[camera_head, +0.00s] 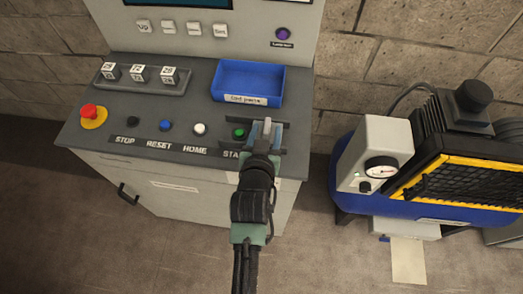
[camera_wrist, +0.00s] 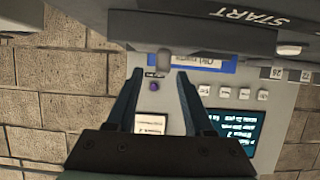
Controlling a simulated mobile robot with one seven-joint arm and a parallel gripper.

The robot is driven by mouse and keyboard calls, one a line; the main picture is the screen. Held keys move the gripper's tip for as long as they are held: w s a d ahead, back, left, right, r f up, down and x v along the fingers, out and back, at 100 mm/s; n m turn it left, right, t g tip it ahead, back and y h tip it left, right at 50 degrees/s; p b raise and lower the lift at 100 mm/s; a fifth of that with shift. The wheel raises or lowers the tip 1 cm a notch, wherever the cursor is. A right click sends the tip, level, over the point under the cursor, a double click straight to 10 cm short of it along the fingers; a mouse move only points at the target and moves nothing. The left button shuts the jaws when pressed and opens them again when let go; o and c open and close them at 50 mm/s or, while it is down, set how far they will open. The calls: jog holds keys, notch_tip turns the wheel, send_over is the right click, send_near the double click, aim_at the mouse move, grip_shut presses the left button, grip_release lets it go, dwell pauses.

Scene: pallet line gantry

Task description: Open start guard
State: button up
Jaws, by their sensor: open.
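The start guard is mostly hidden behind my gripper in the head view. Dark bars (camera_head: 270,124) around the green start button (camera_head: 239,133) seem to belong to it. The START label (camera_head: 231,154) is partly covered by my arm; it also shows upside down in the wrist view (camera_wrist: 250,18). My gripper (camera_head: 265,128) is at the console's right front corner, just right of the green button. In the wrist view my gripper (camera_wrist: 160,76) is open, its two fingers apart. A small grey tab (camera_wrist: 164,60) lies just beyond the fingertips; I cannot tell whether they touch it.
A blue parts tray (camera_head: 249,98) stands behind my gripper. A red emergency stop (camera_head: 90,114), black, blue and white buttons (camera_head: 166,126) sit to the left. A blue machine with a black yellow-edged mesh (camera_head: 462,180) stands right of the console, across a gap.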

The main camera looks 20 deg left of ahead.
jog(key=b+v, duration=0.1)
jog(key=v, duration=0.8)
jog(key=shift+s+r, duration=0.2)
jog(key=shift+s, duration=0.15)
jog(key=shift+d, duration=0.1)
jog(key=w+d+r+m+t, duration=0.1)
jog(key=w+d+r+t, duration=0.15)
jog(key=r, duration=0.75)
jog(key=w+d+r+t+h, duration=0.1)
jog(key=w+r+t, duration=0.15)
jog(key=r, duration=0.75)
jog(key=w+d+r+m+t, duration=0.15)
jog(key=w+r, duration=0.25)
jog(key=r, duration=0.6)
jog(key=s+d+r+t+h, duration=0.1)
jog(key=s+d+r+t, duration=0.1)
jog(key=r, duration=0.6)
jog(key=s+d+r+t+h, duration=0.1)
jog(key=s+d+r+t, duration=0.2)
jog(key=r, duration=0.5)
jog(key=s+d+r+t, duration=0.2)
jog(key=s+r, duration=0.3)
jog(key=r, duration=0.4)
jog(key=shift+d+m+t+h, duration=0.35)
jog(key=shift+d+t+h, duration=0.05)
jog(key=shift+t, duration=0.05)
jog(key=shift+w, duration=0.1)
